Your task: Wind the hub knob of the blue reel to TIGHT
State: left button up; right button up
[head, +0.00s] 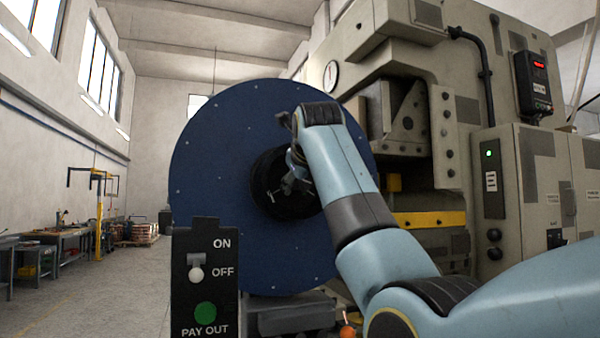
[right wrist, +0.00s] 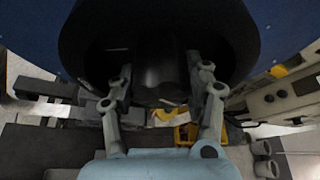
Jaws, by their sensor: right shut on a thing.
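The blue reel (head: 215,165) stands upright in the middle of the head view, with a dark round hub (head: 300,206) at its centre. My right gripper (head: 277,187) reaches into the hub from the right. In the right wrist view its two fingers (right wrist: 160,76) stand on either side of the dark hub knob (right wrist: 162,58) and are shut on it. In the head view the gripper and forearm mostly hide the knob. No TIGHT marking can be read in either view. My left gripper is not in view.
A black control panel (head: 205,300) with an ON/OFF switch and green PAY OUT button stands in front of the reel, lower left. A large beige press machine (head: 400,60) is close behind on the right. Workbenches (head: 70,243) stand far left; the floor between is clear.

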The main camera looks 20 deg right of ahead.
jog(key=shift+f+m+p, duration=0.1)
jog(key=shift+m+p, duration=0.2)
jog(key=shift+m, duration=0.1)
jog(key=shift+y, duration=0.4)
jog(key=o, duration=1.2)
jog(key=shift+s, duration=0.15)
jog(key=v, duration=1.1)
jog(key=shift+s+a+r, duration=0.1)
jog(key=shift+s+r, duration=0.15)
jog(key=shift+r, duration=0.05)
